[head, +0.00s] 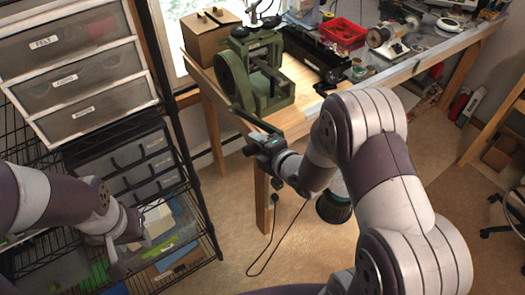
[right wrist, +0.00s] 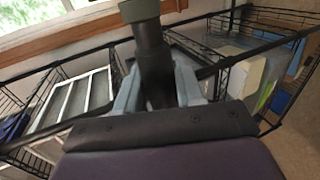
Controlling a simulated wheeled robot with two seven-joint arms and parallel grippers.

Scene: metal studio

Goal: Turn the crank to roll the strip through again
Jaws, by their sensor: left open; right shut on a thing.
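The green rolling mill (head: 262,78) stands on the near left corner of the wooden bench. Its dark crank arm (head: 254,121) slants down and right from the mill, out over the bench edge. My right gripper (head: 268,146) is shut on the crank handle (right wrist: 152,55) at the end of that arm. In the right wrist view the pale fingers (right wrist: 158,88) sit on both sides of the dark handle, with a grey-green piece at the top of the picture. My left gripper (head: 128,250) is open and empty, low in front of the wire rack. I cannot make out the strip.
The bench (head: 300,118) also carries a cardboard box (head: 208,38), a red bin (head: 342,34) and a small machine (head: 388,40). A wire rack (head: 190,190) with drawers (head: 75,70) stands at the left.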

